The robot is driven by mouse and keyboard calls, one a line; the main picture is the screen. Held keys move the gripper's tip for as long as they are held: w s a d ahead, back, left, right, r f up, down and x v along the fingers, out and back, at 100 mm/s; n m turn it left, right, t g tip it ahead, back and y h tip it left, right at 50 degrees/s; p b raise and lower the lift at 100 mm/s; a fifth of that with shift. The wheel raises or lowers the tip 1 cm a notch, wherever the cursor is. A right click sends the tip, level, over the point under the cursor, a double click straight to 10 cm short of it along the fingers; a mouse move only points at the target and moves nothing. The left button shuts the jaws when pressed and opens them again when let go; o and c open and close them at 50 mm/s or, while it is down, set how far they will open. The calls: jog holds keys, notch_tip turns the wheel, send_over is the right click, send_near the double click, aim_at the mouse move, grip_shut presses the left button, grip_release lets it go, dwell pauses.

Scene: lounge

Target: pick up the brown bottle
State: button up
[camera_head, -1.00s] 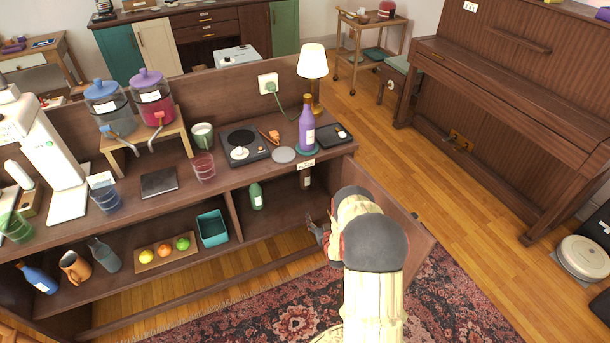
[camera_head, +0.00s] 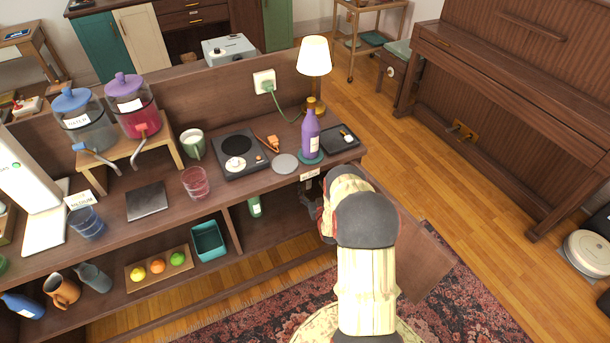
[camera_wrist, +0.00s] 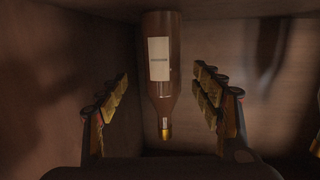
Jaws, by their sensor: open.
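The brown bottle (camera_wrist: 160,85) shows in the wrist view with a pale label and a gold cap. Its neck points to the bottom of that picture. My gripper (camera_wrist: 162,82) is open, one finger to each side of the bottle, with a visible gap on both sides. In the head view my gripper (camera_head: 308,200) reaches into the right compartment of the sideboard under the counter. I cannot make out the bottle in the head view; my arm and the counter cover that area.
A green bottle (camera_head: 254,206) stands in the same compartment, to the left. An open door (camera_head: 428,266) is right of my arm. Above, the counter (camera_head: 240,187) holds a purple bottle (camera_head: 310,133), a lamp (camera_head: 314,58) and a hotplate (camera_head: 238,152). Compartment walls (camera_wrist: 60,70) are close around my gripper.

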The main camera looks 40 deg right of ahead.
aim_at(308, 182)
jog(key=b+x, duration=0.1)
jog(key=x, duration=0.2)
jog(key=b+x, duration=0.2)
jog(key=x, duration=0.1)
jog(key=shift+w+a+r, duration=0.1)
jog(key=shift+w+r, duration=0.1)
jog(key=shift+w, duration=0.15)
jog(key=shift+c, duration=0.9)
jog(key=c, duration=1.5)
grip_shut()
jog(key=shift+r, duration=0.1)
